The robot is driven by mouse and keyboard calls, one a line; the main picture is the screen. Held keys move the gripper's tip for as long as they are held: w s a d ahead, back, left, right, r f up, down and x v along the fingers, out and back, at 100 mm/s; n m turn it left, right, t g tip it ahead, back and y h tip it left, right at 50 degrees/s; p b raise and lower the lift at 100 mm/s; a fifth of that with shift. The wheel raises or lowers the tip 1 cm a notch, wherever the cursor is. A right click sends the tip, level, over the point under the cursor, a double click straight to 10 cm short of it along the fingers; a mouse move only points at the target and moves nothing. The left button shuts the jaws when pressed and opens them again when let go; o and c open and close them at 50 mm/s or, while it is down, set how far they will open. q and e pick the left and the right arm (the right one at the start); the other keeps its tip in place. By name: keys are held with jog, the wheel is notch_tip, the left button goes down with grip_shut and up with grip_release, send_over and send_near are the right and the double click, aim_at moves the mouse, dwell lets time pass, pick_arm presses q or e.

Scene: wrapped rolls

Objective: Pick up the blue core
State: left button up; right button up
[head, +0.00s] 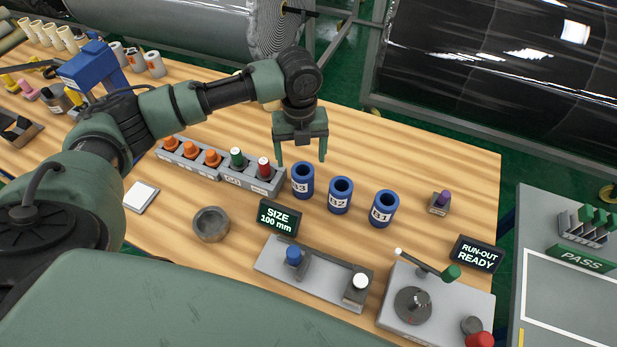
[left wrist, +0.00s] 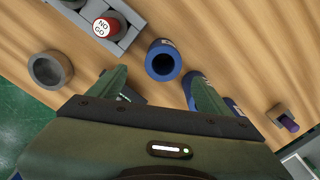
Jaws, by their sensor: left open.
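Three blue cores stand upright in a row on the wooden table: the left one (head: 302,181), the middle one (head: 340,195) labelled B2, and the right one (head: 383,208) labelled B1. My left gripper (head: 301,161) is open and empty, fingers pointing down, above and just behind the left core in the head view. In the left wrist view, one blue core (left wrist: 163,62) shows its open top just beyond and between the two fingers of my gripper (left wrist: 155,85). Another core (left wrist: 205,92) is partly hidden behind the right finger. My right gripper is out of view.
A grey rack (head: 230,177) with orange, green and red plugs stands close left of the cores. A grey ring (head: 211,224), a SIZE sign (head: 279,217), a gauge plate (head: 322,279) and a run-out fixture (head: 400,318) lie nearer. Table behind the cores is clear.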

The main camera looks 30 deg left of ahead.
aim_at(303, 185)
pick_arm(q)
notch_tip(303, 185, down, 4)
jog(key=b, duration=0.3)
jog(key=shift+s+r, duration=0.1)
jog(key=shift+r, duration=0.05)
jog(key=shift+f+b, duration=0.75)
jog(key=shift+f, duration=0.05)
jog(key=shift+w+f, duration=0.2)
jog(key=shift+f, duration=0.65)
notch_tip(303, 185, down, 5)
jog(key=shift+w+d+f+p, duration=0.1)
jog(key=shift+w+f+p, duration=0.1)
jog(key=shift+p, duration=1.05)
jog(key=shift+f, duration=0.4)
jog(key=shift+s, duration=0.1)
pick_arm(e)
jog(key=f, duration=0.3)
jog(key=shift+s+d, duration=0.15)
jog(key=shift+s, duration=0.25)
pick_arm(q)
jog(key=shift+c, duration=0.3)
jog(key=c, duration=1.5)
